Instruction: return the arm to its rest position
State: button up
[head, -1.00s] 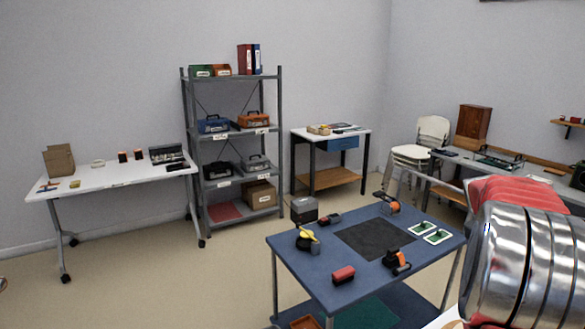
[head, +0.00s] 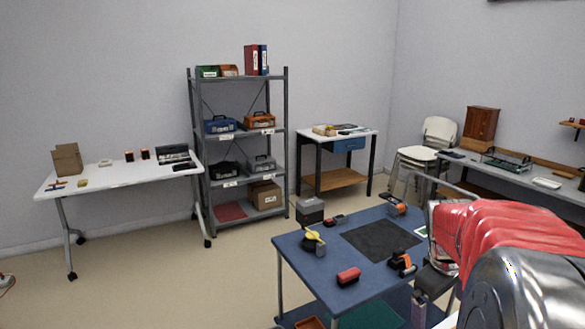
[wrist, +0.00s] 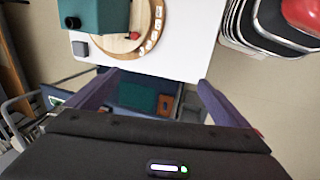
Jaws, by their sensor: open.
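My arm, red and silver, fills the lower right of the head view and covers part of the blue table (head: 300,243). In the wrist view my gripper (wrist: 157,80) is open, with its two dark fingers spread wide and nothing held between them. Beyond the fingers, lower down, a dark green mat (wrist: 138,96) and a small brown tray (wrist: 165,104) show. I cannot clearly pick out the fingertips in the head view.
A shelf rack (head: 287,150) and white table (head: 120,178) stand behind. In the wrist view, a white surface (wrist: 185,62) holds a teal box (wrist: 98,15). Open floor lies left.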

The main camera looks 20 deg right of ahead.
jog(key=s+a+r+t+y, duration=0.1)
jog(key=s+a+r+t, duration=0.1)
jog(key=a, duration=1.4)
jog(key=s+a+r+m+t+y, duration=0.1)
jog(key=s+a+r+t, duration=0.1)
jog(key=a, duration=1.5)
jog(key=shift+s+a+t+y, duration=0.3)
jog(key=shift+s+t+y, duration=0.1)
jog(key=shift+s+t, duration=0.15)
jog(key=shift+r, duration=0.1)
jog(key=shift+c, duration=0.4)
